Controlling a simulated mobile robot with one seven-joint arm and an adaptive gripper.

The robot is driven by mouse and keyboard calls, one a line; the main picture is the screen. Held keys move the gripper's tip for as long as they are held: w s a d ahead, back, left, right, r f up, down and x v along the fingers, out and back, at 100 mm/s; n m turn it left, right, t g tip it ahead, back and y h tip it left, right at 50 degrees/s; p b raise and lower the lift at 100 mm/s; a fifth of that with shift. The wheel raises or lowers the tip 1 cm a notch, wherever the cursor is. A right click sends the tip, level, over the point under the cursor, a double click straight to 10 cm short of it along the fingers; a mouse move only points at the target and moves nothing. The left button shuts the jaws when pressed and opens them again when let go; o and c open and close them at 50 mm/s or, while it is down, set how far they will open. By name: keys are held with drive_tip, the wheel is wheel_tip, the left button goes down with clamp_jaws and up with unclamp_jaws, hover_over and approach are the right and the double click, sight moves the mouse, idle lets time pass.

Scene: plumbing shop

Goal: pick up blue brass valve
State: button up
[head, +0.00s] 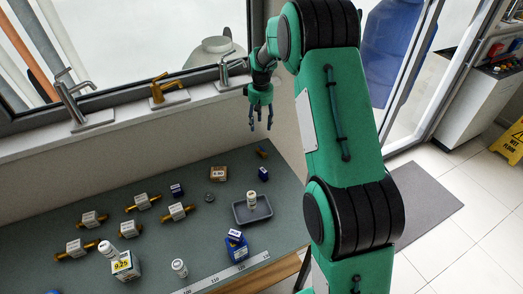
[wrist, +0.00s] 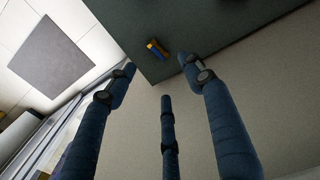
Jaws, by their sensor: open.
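A small blue and brass piece, which looks like the blue brass valve (head: 262,152), lies near the back right edge of the green table (head: 160,240). It also shows in the wrist view as a yellow and blue piece (wrist: 158,49) near the table edge. My gripper (head: 262,122) hangs above and behind it, fingers down, near the wall below the window. In the wrist view my gripper (wrist: 160,78) has its three fingers spread, with nothing between them. The valve lies beyond the fingertips, apart from them.
Several labelled brass fittings (head: 143,201) lie on the left of the table. A grey tray (head: 240,217) holds a small bottle. Faucets (head: 168,92) line the sill behind. Around the valve the table is fairly clear.

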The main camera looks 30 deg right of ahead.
drive_tip(key=f, duration=0.1)
drive_tip(key=w+d+f, duration=0.1)
drive_tip(key=f, duration=0.1)
drive_tip(key=w+d+f+p, duration=0.1)
drive_tip(key=f, duration=0.1)
drive_tip(key=shift+d, duration=0.2)
hover_over(262, 151)
drive_tip(key=w+d, duration=0.1)
drive_tip(key=shift+w+d+f, duration=0.1)
drive_tip(key=shift+f, duration=2.05)
drive_tip(key=shift+w+d+f, duration=0.1)
drive_tip(key=shift+f, duration=2)
drive_tip(key=shift+a+f, duration=0.1)
drive_tip(key=shift+f, duration=0.05)
drive_tip(key=shift+a+f+b, duration=0.1)
drive_tip(key=shift+f+b, duration=0.25)
drive_tip(key=shift+f, duration=2.1)
clamp_jaws()
